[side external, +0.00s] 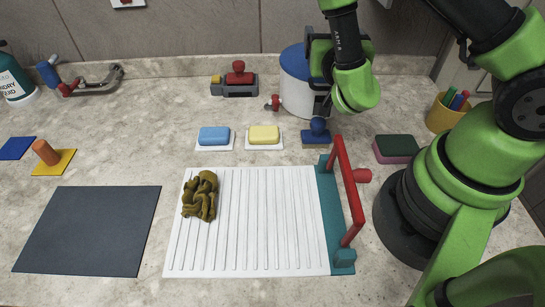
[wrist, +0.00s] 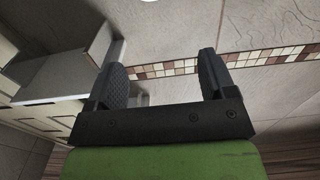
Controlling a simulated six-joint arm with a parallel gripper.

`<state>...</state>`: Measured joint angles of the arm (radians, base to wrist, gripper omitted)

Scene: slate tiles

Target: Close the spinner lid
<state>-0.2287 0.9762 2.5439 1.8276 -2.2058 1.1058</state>
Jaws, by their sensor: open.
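The spinner (side external: 296,103) is a white drum at the back of the counter, with a blue top (side external: 292,62) and a small red knob low on its left side. My arm covers its right part, so I cannot tell how far the lid is open. My gripper (side external: 320,62) is at the right of the spinner's top in the side view, partly hidden by my green wrist. In the wrist view, my gripper (wrist: 163,62) is open, with nothing between its two dark fingers. The spinner is not recognisable there.
A blue-knobbed stamp (side external: 317,130) stands just in front of the spinner. Blue (side external: 214,136) and yellow (side external: 264,134) blocks lie nearby. A white ribbed board (side external: 270,230) with a red-handled teal edge (side external: 335,215) fills the front. A yellow cup of pens (side external: 447,113) stands right.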

